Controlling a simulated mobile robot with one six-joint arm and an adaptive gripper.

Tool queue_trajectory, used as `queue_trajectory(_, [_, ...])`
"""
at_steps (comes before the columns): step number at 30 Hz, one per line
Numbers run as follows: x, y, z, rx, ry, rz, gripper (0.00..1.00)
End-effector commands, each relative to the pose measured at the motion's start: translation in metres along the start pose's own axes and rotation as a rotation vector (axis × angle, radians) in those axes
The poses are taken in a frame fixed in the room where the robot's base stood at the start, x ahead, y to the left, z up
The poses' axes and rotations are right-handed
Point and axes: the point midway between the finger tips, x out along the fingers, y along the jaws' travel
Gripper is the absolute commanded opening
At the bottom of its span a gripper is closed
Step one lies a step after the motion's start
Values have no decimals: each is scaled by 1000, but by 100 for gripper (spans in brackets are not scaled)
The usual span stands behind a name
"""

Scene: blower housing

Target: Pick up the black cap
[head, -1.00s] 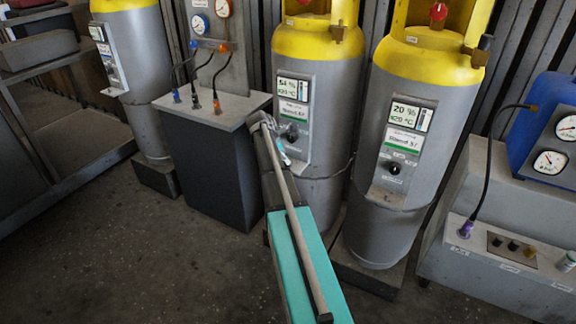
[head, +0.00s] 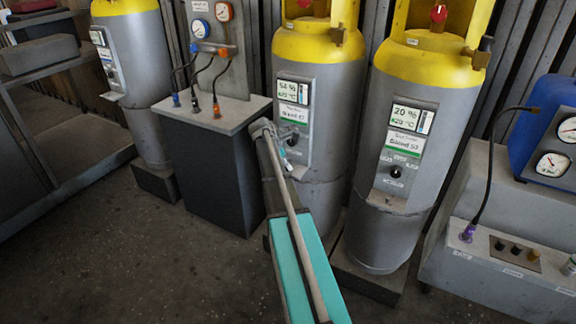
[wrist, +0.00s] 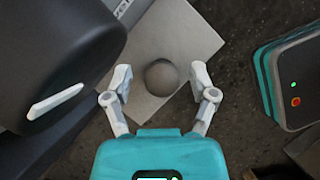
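My gripper (wrist: 161,80) is open in the wrist view, its two pale fingers spread to either side of a round dark grey thing (wrist: 162,76). Gaps show between each fingertip and this rounded thing. It may be the black cap, seen end on against a pale grey flat surface (wrist: 190,30); I cannot tell its depth. In the head view, my gripper (head: 288,152) is small, in front of the lower panel of the middle cylinder (head: 318,110). A black knob (head: 396,171) shows on the right cylinder's panel.
A pedestal (head: 205,165) with gauges and hoses stands left of my arm. The right cylinder (head: 385,225) stands close on the right. A grey bench (head: 500,272) with a hose and small black knobs is farther right. Dark floor (head: 120,255) is clear at front left.

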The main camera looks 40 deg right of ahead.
Motion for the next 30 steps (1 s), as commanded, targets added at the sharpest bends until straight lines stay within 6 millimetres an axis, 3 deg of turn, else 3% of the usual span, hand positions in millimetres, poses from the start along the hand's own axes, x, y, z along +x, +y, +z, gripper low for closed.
queue_trajectory(1, [0,0,0,0,0,0,55])
queue_trajectory(9, [0,0,0,0,0,0,9])
queue_trajectory(20, [-1,0,1,1,0,0,8])
queue_trajectory(30, [-16,0,10,1,0,0,8])
